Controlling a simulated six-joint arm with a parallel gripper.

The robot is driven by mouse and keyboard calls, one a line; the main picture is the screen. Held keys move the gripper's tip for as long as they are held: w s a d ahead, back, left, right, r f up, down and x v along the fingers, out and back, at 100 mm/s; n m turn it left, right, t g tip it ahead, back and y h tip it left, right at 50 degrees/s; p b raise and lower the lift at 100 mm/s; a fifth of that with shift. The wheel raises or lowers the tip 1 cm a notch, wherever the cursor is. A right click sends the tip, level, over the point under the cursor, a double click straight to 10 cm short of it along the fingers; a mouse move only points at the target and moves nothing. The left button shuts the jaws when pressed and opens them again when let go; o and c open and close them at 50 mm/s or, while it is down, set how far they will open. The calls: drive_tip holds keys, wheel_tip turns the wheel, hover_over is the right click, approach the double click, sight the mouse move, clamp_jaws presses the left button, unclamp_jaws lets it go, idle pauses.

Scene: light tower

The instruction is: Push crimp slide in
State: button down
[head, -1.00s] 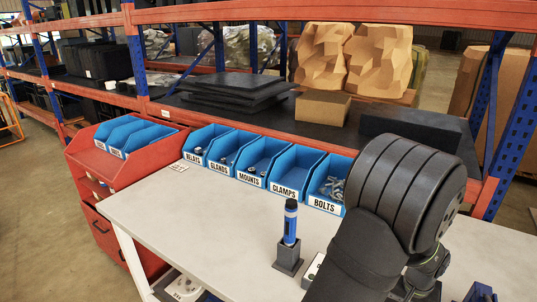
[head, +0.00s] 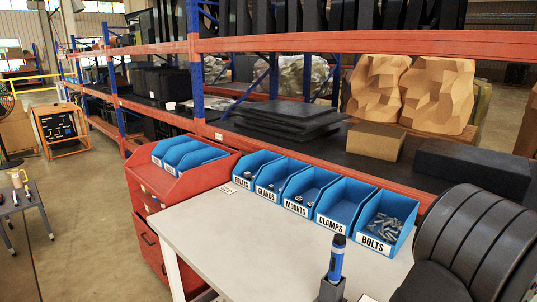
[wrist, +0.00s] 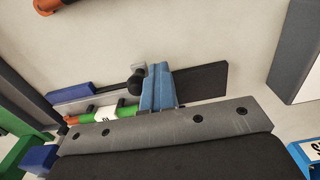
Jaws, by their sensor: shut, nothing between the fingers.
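My gripper (wrist: 157,73) shows in the wrist view as two light blue fingers pressed together, shut and empty. A black round knob (wrist: 136,83) with a small pale grey block stands just left of the fingertips; whether they touch I cannot tell. I take the knob to be part of the crimp slide. A dark bar (wrist: 200,82) runs behind and right of the fingers. To the left lie a grey strip, a blue block (wrist: 70,93) and a green, white and orange cable piece (wrist: 100,115). My gripper's body hides the near side. The head view shows neither gripper nor slide.
In the head view, a blue tool (head: 337,258) stands upright in a dark holder on the pale table (head: 230,235). Labelled blue bins (head: 345,202) line its back edge, with a red cabinet (head: 170,195) at the left. In the wrist view, a grey block (wrist: 300,60) stands at right.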

drive_tip(key=shift+w+r, duration=0.1)
drive_tip(key=shift+r, duration=0.1)
drive_tip(key=shift+w+a+r, duration=0.25)
drive_tip(key=shift+a+r, duration=0.05)
drive_tip(key=shift+r, duration=0.15)
drive_tip(key=shift+w+a+r, duration=0.2)
drive_tip(key=shift+a+r, duration=0.05)
drive_tip(key=shift+r, duration=2.65)
wheel_tip(320, 180, up, 17)
drive_tip(key=shift+r, duration=0.2)
wheel_tip(320, 180, down, 19)
drive_tip(key=shift+r, duration=0.15)
